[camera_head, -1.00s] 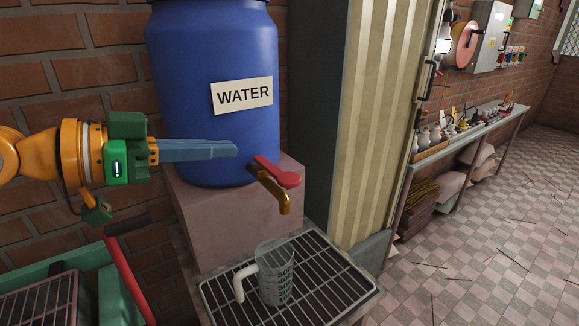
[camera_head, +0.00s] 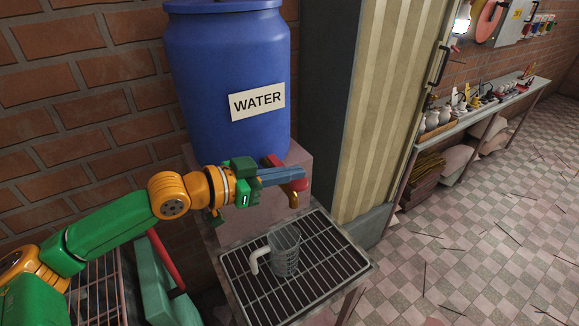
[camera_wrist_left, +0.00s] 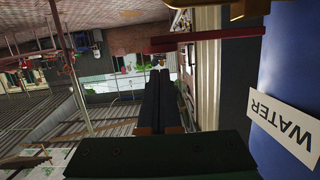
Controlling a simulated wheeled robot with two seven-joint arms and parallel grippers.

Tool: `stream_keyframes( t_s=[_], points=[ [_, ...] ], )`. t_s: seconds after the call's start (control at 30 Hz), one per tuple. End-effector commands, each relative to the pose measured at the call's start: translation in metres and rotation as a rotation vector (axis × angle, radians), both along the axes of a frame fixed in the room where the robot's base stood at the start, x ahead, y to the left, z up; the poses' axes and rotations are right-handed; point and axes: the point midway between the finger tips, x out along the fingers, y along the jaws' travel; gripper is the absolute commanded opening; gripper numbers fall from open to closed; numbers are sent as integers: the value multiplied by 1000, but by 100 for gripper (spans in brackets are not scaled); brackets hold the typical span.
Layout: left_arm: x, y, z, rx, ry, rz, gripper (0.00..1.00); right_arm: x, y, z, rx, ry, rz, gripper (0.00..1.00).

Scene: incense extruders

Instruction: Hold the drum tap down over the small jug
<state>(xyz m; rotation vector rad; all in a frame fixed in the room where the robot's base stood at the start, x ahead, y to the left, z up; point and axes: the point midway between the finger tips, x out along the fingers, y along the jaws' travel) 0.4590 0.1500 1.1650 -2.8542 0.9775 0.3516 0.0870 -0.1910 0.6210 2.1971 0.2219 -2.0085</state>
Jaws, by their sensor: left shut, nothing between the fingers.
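The blue drum (camera_head: 228,80) with a WATER label stands on a pinkish block. Its tap has a brass spout (camera_head: 293,198) and a red lever (camera_head: 273,160), partly hidden behind my left gripper (camera_head: 301,175). The gripper is shut and empty, its fingers pointing right across the lever. In the left wrist view, which is upside down, the shut fingers (camera_wrist_left: 161,95) lie beside the red lever (camera_wrist_left: 205,40), on its upper side; I cannot tell whether they touch. The small clear jug (camera_head: 286,252) stands upright on the grate below the spout, its white handle to the left. No water shows.
The metal drip grate (camera_head: 320,272) lies under the jug. A striped panel (camera_head: 375,110) rises right of the drum.

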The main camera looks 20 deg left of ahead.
Motion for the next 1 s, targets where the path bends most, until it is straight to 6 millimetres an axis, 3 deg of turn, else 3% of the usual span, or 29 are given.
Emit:
stream_keyframes(
  t_s=[0.17, 0.47, 0.7, 1.0],
  points=[
    [0, 1, -13, 0, 0, 0, 0, 0, -1, 2, -1, 0, 0, 50],
    [0, 1, -14, 2, -3, 0, 0, 0, -1, 2, -1, 0, 0, 50],
    [2, 3, -43, 158, -124, -1, 0, 0, 0, -18, 1, -1, -1, 50],
    [2, 3, -37, 153, -119, -1, 0, 0, 1, -13, 2, 0, -1, 50]
  ],
)
